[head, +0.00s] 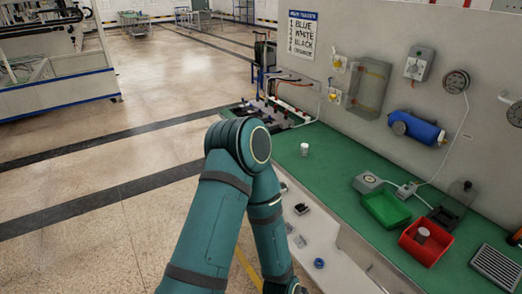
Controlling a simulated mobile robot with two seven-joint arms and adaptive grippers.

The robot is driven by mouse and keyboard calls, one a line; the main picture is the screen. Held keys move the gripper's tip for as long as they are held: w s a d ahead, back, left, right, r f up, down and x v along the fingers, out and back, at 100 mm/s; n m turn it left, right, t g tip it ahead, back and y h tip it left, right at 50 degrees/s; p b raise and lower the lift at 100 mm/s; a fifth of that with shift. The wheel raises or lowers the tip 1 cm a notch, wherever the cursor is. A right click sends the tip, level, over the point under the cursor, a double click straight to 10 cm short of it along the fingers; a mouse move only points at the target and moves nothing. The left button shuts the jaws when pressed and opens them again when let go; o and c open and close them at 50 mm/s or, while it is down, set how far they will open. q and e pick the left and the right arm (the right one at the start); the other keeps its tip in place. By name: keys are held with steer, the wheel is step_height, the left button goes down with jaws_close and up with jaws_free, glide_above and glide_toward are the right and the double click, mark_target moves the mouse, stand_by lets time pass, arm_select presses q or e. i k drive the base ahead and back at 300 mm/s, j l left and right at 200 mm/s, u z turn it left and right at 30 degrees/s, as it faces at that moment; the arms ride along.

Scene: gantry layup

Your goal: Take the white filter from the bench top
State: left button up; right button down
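A small white cylinder, which looks like the white filter (304,149), stands upright on the green bench top (335,172), towards the bench's far end. Nothing touches it. One of my teal arms rises from the bottom of the head view, bends at a joint left of the filter and runs back down out of the picture. Its gripper is beyond the bottom edge. Neither gripper shows, so I cannot see whether they are open or shut.
A green bin (386,209) and a red bin (427,241) holding a pale cylinder (423,234) stand nearer on the bench. A blue canister (417,128) is on the wall panel. A lower white shelf (335,240) holds small parts, including a blue ring (319,263). Open floor lies left.

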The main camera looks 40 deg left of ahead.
mark_target(304, 146)
steer(key=u, duration=0.8)
steer(key=i+j+z, duration=0.1)
steer(key=z, duration=0.35)
steer(key=j+z, duration=0.1)
steer(key=z, duration=0.35)
steer(key=i+j+z, duration=0.1)
steer(key=z, duration=0.35)
steer(key=j+z, duration=0.3)
steer(key=j, duration=0.2)
steer(key=j+z, duration=0.3)
steer(key=j, duration=0.2)
steer(key=j+z, duration=0.2)
steer(key=j, duration=0.75)
